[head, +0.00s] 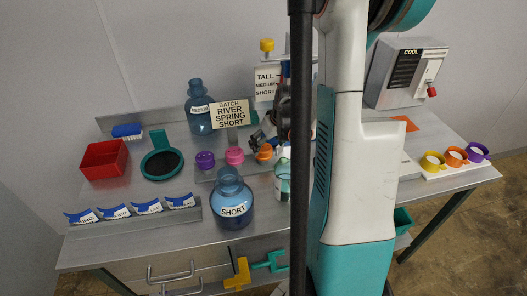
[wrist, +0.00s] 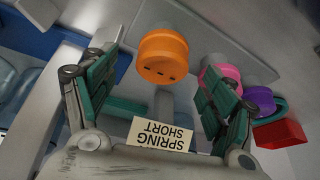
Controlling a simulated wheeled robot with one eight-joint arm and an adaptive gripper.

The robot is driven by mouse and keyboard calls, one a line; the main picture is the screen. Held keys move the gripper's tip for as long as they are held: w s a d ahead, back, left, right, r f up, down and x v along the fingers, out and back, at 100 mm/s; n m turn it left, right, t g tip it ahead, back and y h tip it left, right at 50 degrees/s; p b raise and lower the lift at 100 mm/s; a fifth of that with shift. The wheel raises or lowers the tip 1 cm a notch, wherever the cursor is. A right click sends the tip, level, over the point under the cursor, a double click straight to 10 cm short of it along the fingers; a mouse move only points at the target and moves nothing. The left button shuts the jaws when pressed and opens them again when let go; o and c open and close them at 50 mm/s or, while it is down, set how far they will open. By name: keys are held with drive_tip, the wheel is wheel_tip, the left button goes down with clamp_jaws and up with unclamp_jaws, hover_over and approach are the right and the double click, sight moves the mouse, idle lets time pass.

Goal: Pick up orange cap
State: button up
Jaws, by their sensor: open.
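The orange cap (wrist: 163,57) shows in the wrist view, ahead of my gripper (wrist: 152,100) and between its two spread fingers, apart from both. My gripper is open and empty. In the head view the orange cap (head: 264,153) sits at the right end of a row of caps on a grey tray (head: 205,175). My gripper (head: 268,138) is close by it there, partly hidden behind my arm and a dark pole. The pink cap (head: 235,156) and purple cap (head: 205,160) stand to its left; the wrist view also shows pink (wrist: 222,77) and purple (wrist: 260,100).
A blue jug labelled SHORT (head: 232,205) stands in front of the caps. A MEDIUM jug (head: 199,110) and a sign (head: 230,114) stand behind. A red bin (head: 104,160) and round dark pad (head: 162,164) lie left. A cup (head: 283,182) stands right of the SHORT jug.

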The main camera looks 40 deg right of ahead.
sight(264, 148)
drive_tip(key=b+x, duration=0.1)
drive_tip(key=x, duration=0.3)
drive_tip(key=shift+w+a+f, duration=0.1)
drive_tip(key=shift+w+f, duration=0.1)
drive_tip(key=c, duration=0.8)
